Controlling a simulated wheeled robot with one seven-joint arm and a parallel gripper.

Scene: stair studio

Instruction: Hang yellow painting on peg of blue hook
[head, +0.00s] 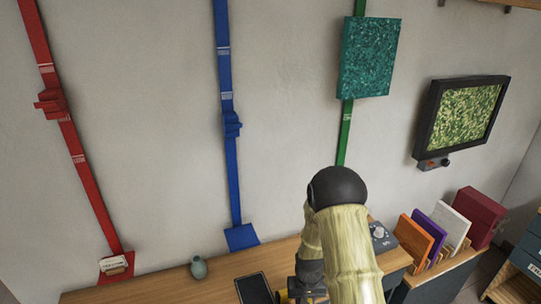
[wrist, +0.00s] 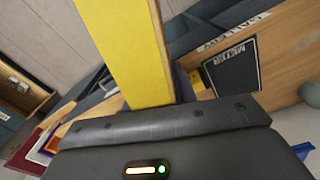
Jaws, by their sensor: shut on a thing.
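The yellow painting (wrist: 108,45) rises from my gripper (wrist: 150,108) in the wrist view, with its yellow face and a wood-coloured edge showing. My gripper is shut on it; the fingertips are largely hidden by the dark gripper body. In the head view my arm covers most of the gripper, and only a little yellow shows at the bottom beside it. The blue hook (head: 232,124) is on a blue strap running down the wall, left of my arm and well apart from it. Its peg is small and bare.
A red hook (head: 50,102) is on the left strap. A teal painting (head: 369,57) hangs on the green strap. A framed screen (head: 462,112) is at right. The desk (head: 190,284) holds a vase (head: 199,267) and a tablet (head: 254,289). Coloured panels (head: 421,238) stand in a rack.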

